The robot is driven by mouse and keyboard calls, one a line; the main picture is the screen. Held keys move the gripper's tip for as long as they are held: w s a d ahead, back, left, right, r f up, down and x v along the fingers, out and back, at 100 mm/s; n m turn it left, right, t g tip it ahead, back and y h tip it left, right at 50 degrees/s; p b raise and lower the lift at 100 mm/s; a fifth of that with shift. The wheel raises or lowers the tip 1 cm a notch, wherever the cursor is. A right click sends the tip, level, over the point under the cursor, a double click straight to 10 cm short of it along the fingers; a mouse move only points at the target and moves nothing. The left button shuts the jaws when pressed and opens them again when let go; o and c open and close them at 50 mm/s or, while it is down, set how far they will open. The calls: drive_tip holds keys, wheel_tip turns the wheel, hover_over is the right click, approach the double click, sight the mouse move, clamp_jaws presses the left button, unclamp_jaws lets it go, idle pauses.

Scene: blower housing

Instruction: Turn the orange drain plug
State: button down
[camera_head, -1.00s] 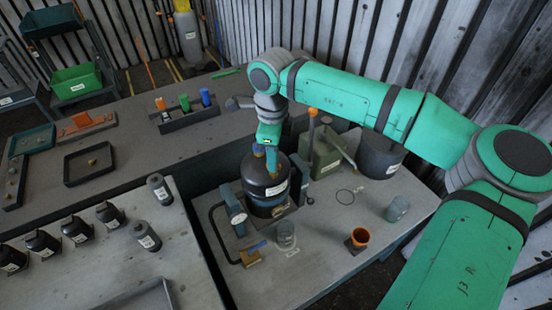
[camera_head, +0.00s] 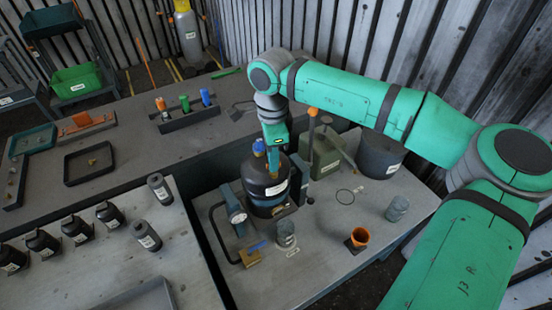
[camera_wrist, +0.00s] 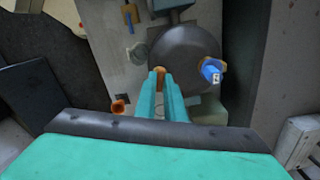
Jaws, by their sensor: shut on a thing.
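The blower housing (camera_head: 255,190) is a dark round body with a pale label, standing in a fixture on the grey bench. In the wrist view the housing (camera_wrist: 190,48) fills the upper middle. The small orange drain plug (camera_wrist: 160,70) sits at the housing's lower left edge there, between my fingertips. My gripper (camera_wrist: 160,82) is shut on it, with both teal fingers close together. In the head view my gripper (camera_head: 273,172) points down at the housing's top, and the plug is mostly hidden there. A blue-topped fitting (camera_head: 259,146) stands beside the fingers; it also shows in the wrist view (camera_wrist: 211,70).
A green can (camera_head: 325,155) and dark drum (camera_head: 378,158) stand close behind. A gauge-like clamp (camera_head: 235,212) is left of the housing.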

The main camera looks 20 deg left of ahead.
drive_tip(key=shift+w+d+r, duration=0.1)
drive_tip(key=shift+w, duration=0.05)
drive_tip(key=c, duration=1.8)
unclamp_jaws()
drive_tip(key=shift+c, duration=0.2)
wheel_tip(320, 180, up, 11)
